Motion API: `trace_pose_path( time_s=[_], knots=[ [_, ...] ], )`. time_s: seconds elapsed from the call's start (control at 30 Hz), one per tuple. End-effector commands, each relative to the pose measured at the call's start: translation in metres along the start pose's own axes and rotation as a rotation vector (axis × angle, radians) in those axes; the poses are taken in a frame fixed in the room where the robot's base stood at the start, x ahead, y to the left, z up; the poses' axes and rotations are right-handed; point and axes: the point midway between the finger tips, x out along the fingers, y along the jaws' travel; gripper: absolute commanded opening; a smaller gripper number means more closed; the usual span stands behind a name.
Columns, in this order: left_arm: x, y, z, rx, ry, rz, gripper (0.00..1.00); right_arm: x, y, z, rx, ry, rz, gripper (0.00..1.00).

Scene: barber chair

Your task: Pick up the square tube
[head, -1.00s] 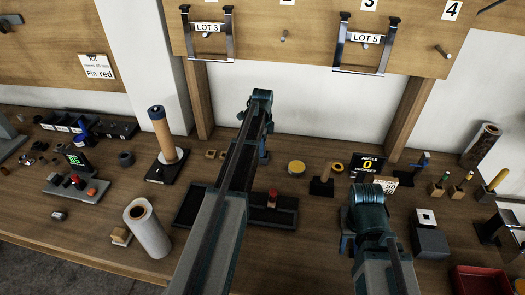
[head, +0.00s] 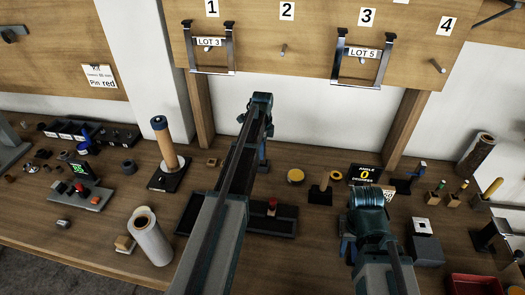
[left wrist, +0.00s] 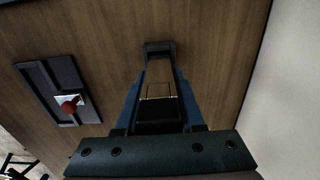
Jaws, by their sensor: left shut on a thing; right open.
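My left gripper (head: 262,160) is over the middle of the bench, beyond the dark tray, partly hidden by my own arm in the head view. In the left wrist view, my left gripper (left wrist: 160,50) has its blue fingers around a small dark grey piece at their tips. I take this to be the square tube (left wrist: 160,47); its shape is hard to make out and the head view hides it. My right gripper (head: 365,245) is open near the front right, mostly hidden behind its own wrist.
A dark tray (head: 281,223) with a red-topped part lies just right of my left arm. A brown roll on a post (head: 165,145) and a white roll (head: 150,240) stand left. A grey block (head: 427,250) and a red bin (head: 472,287) are at right.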

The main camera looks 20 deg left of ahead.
Motion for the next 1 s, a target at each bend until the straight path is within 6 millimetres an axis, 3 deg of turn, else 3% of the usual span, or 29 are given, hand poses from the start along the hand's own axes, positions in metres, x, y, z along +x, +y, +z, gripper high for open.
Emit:
trace_pose_path(
  time_s=[0.03, 0.1, 0.4, 1.0],
  knots=[
    [-0.017, 0.000, 0.000, 0.000, 0.000, 0.000, 0.00, -0.016, 0.002, 0.001, 0.000, 0.000, 0.000, 0.50],
    [-0.028, 0.000, 0.000, 0.000, 0.000, 0.000, 0.00, -0.028, 0.003, 0.002, 0.000, 0.000, 0.000, 0.50],
    [-0.066, 0.000, 0.000, 0.000, 0.000, 0.000, 0.00, -0.065, 0.006, 0.004, 0.000, 0.000, 0.000, 0.50],
    [-0.067, 0.000, 0.000, 0.000, 0.000, 0.000, 0.00, -0.066, 0.006, 0.004, 0.000, 0.000, 0.000, 0.50]
  ],
)
